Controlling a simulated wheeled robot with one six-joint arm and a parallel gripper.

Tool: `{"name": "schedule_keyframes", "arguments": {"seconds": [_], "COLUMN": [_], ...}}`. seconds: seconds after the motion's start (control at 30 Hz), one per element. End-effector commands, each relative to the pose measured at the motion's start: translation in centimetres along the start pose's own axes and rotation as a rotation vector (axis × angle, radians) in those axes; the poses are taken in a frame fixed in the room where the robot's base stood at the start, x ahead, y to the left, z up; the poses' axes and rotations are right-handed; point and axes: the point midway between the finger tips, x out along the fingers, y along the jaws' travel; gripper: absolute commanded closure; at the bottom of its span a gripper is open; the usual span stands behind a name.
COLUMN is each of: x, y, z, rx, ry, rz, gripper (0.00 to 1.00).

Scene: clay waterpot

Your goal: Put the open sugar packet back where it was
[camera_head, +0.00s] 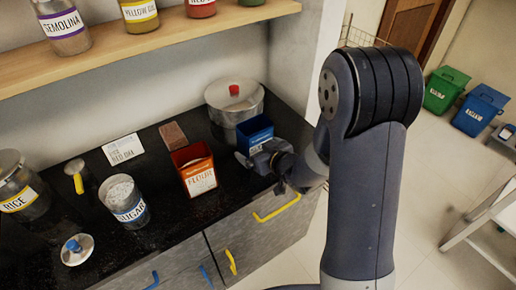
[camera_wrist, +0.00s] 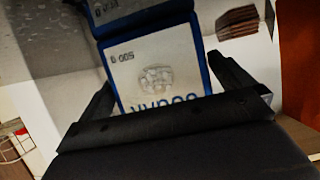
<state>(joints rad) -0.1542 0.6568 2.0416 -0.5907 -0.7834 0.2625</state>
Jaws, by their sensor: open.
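The blue sugar packet (camera_head: 255,133) stands upright and open-topped on the dark counter, just in front of the steel pot. In the wrist view its white label (camera_wrist: 158,75) reads upside down. My gripper (camera_head: 260,162) is at the near side of the packet, low over the counter's front edge. In the wrist view my gripper (camera_wrist: 168,88) has its fingers spread, one on each side of the packet. The fingers stand apart from its sides as far as I can see. The packet's lower part is hidden by my gripper.
An open red flour packet (camera_head: 195,170) stands left of my gripper, with a brown block (camera_head: 173,135) behind it. The steel pot (camera_head: 234,107) is close behind the blue packet. A sugar jar (camera_head: 125,203), a lid (camera_head: 77,250) and a white note (camera_head: 123,149) lie further left.

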Motion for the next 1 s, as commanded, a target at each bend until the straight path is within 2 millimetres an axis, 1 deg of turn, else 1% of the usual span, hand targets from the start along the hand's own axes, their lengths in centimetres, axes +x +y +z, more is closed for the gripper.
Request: {"name": "schedule_keyframes", "arguments": {"seconds": [0.07, 0.17, 0.27, 0.5, 0.7, 0.83, 1.0], "x": [-0.1, -1.2, -3.0, -7.9, -10.9, -11.8, -12.1], "y": [0.0, 0.1, 0.1, 0.1, 0.1, 0.0, 0.0], "z": [-0.3, -0.3, -0.3, -0.4, -0.3, -0.3, -0.2], "rx": [0.0, 0.0, 0.0, 0.0, 0.0, 0.0, 0.0], "ry": [0.0, 0.001, 0.001, 0.002, 0.002, 0.001, 0.0], "rz": [0.0, 0.002, 0.003, 0.004, 0.004, 0.001, 0.0], "gripper": [0.0, 0.0, 0.0, 0.0, 0.0, 0.0, 0.0]}}
